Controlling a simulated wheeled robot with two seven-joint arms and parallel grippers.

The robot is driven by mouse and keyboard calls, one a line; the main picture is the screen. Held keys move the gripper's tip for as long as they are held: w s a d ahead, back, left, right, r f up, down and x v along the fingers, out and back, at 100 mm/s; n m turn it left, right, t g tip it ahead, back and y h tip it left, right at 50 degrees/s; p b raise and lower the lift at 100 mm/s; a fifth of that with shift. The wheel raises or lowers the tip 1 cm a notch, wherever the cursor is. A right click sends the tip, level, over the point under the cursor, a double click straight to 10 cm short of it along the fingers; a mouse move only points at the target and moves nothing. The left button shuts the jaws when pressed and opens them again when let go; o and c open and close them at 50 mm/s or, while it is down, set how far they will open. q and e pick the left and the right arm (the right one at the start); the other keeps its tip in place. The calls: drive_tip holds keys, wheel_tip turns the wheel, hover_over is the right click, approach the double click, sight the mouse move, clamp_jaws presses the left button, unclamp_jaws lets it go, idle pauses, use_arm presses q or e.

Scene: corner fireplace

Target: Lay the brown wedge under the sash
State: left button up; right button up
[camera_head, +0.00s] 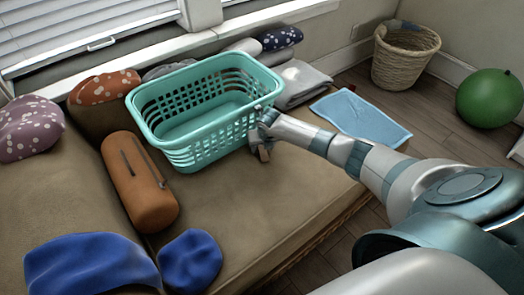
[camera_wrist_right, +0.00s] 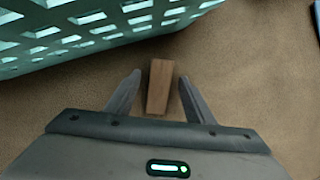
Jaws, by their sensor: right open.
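The brown wedge (camera_wrist_right: 159,88) lies on the tan cushion, between the two open fingers of my right gripper (camera_wrist_right: 160,85) in the wrist view. A small gap shows on each side of it. In the head view my right gripper (camera_head: 261,137) is low beside the teal basket's right end, and a little of the wedge (camera_head: 264,154) shows below it. The window sash (camera_head: 140,32) is at the upper left, with a white handle and a dark strip below its lower rail. My left gripper is out of view.
The teal laundry basket (camera_head: 172,153) stands on the cushioned bench beside my right gripper. An orange-brown bolster (camera_head: 140,185), blue cushions (camera_head: 90,265) and patterned pillows (camera_head: 30,128) lie to the left. A light blue cloth (camera_head: 360,117), wicker basket (camera_head: 404,58) and green ball (camera_head: 489,98) are at the right.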

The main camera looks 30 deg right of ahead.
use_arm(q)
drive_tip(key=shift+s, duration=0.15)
use_arm(e)
drive_tip(key=c, duration=1.1)
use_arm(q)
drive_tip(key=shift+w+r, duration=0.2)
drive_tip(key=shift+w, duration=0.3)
use_arm(e)
drive_tip(key=shift+r, duration=0.15)
drive_tip(key=shift+r, duration=0.5)
wheel_tip(320, 180, up, 17)
drive_tip(key=p, duration=0.2)
wheel_tip(320, 180, up, 10)
drive_tip(key=p, duration=0.1)
hover_over(262, 149)
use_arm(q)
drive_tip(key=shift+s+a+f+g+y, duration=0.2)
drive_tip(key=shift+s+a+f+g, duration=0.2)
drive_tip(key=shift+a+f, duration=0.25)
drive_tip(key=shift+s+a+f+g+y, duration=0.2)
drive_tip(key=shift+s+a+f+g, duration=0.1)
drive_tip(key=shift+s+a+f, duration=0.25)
use_arm(e)
drive_tip(key=shift+d+f, duration=0.1)
